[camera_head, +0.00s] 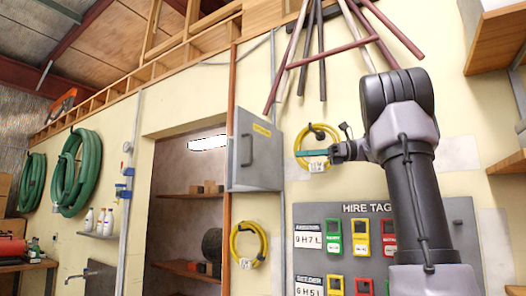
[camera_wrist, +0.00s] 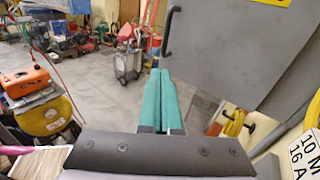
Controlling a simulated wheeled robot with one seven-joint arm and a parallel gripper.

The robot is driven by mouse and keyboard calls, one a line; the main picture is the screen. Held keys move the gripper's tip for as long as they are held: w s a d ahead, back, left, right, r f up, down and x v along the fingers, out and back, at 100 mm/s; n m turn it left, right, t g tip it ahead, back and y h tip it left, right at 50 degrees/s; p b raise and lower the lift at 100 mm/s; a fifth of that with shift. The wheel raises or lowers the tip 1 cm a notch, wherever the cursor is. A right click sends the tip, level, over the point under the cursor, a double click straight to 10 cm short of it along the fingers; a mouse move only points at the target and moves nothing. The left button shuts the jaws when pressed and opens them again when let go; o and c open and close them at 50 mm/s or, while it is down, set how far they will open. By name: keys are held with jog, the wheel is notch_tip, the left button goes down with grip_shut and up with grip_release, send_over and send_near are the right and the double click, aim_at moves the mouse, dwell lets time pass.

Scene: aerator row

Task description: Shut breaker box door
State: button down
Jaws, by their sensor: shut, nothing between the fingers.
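The breaker box (camera_head: 280,187) is on the cream wall near the middle of the head view. Its grey door (camera_head: 266,160) has a dark bar handle (camera_head: 247,150) and a yellow label. In the wrist view the door (camera_wrist: 235,55) fills the upper right, with its handle (camera_wrist: 170,32) on the left side. How far the door stands open is hard to tell. My gripper (camera_head: 300,153) is shut and empty, pointing left, just right of the door in the head view. Its green fingers (camera_wrist: 159,100) lie together, below the handle in the wrist view; I see no clear contact.
A yellow hose coil (camera_head: 318,129) hangs behind my gripper and another (camera_head: 262,240) hangs below the box. A tag board (camera_head: 350,210) is at lower right. A shelf alcove (camera_head: 180,165) opens left of the box. Open floor (camera_wrist: 105,85) shows in the wrist view.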

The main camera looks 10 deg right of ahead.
jog(key=d+r, duration=0.1)
send_near(243, 151)
jog(key=s+a, duration=0.2)
jog(key=a, duration=0.1)
jog(key=shift+w+a+f+m+y, duration=0.3)
jog(key=shift+w+a+f+y, duration=0.1)
jog(key=shift+a, duration=0.1)
jog(key=w+a+m+t, duration=0.1)
jog(key=a, duration=0.1)
jog(key=w+a+m+t+h, duration=0.1)
jog(key=t, duration=0.1)
jog(key=w+a+m+t, duration=0.1)
jog(key=a, duration=0.1)
jog(key=shift+w+a+t+h, duration=0.15)
jog(key=shift+a+t+h, duration=0.15)
jog(key=w+a+m+t+h, duration=0.3)
jog(key=w+a+t, duration=0.1)
jog(key=w, duration=0.4)
jog(key=w+a+m+t+h, duration=0.3)
jog(key=w, duration=0.4)
jog(key=w+d+m+t+h, duration=0.1)
jog(key=w+h, duration=0.1)
jog(key=w, duration=0.9)
jog(key=shift+w+d+m, duration=0.25)
jog(key=shift+d+m, duration=0.05)
jog(key=shift+d, duration=0.1)
